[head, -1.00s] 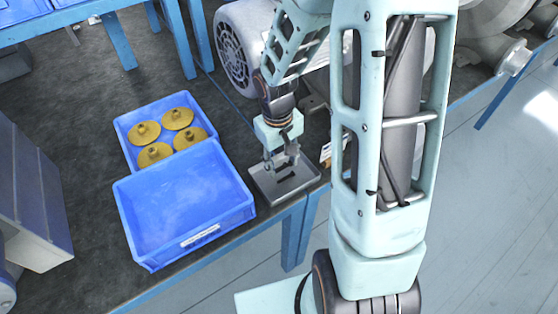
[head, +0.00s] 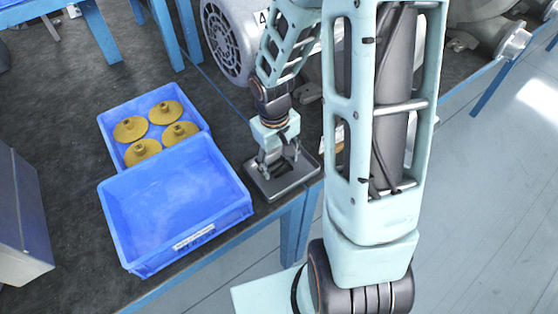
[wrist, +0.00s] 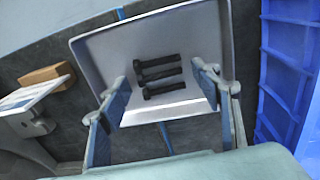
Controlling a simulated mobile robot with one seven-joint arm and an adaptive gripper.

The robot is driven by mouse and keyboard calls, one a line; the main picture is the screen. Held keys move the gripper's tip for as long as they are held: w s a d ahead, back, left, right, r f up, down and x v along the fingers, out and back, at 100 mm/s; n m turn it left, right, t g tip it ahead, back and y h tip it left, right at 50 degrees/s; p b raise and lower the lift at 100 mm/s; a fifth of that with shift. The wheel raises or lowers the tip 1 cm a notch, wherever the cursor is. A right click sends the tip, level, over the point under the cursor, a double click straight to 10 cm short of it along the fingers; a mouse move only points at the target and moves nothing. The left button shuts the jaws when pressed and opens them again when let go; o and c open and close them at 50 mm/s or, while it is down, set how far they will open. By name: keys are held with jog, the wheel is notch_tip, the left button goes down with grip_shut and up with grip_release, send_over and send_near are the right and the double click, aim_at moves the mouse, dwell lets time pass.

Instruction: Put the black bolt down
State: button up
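Several black bolts (wrist: 158,75) lie side by side in a shallow grey tray (wrist: 105,50) in the wrist view. I cannot tell which of them is the task's bolt. My gripper (head: 280,165) is over the tray (head: 272,196) in the head view, pointing down. In the wrist view its two fingers stand wide apart, one on each side of the bolts, with nothing held between them. In the head view the bolts are hidden behind my gripper.
A blue bin (head: 175,210), seemingly empty, stands left of the tray. Behind it another blue bin (head: 113,145) holds several yellow flanged parts (head: 163,112). A grey motor housing (head: 228,40) stands behind my arm. A brown block (wrist: 45,75) lies beside the tray.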

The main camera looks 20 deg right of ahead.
aim_at(277, 169)
notch_tip(277, 169, up, 12)
jog(key=p, duration=0.2)
jog(key=shift+s+a, duration=0.15)
jog(key=shift+a, duration=0.3)
dwell(0.4)
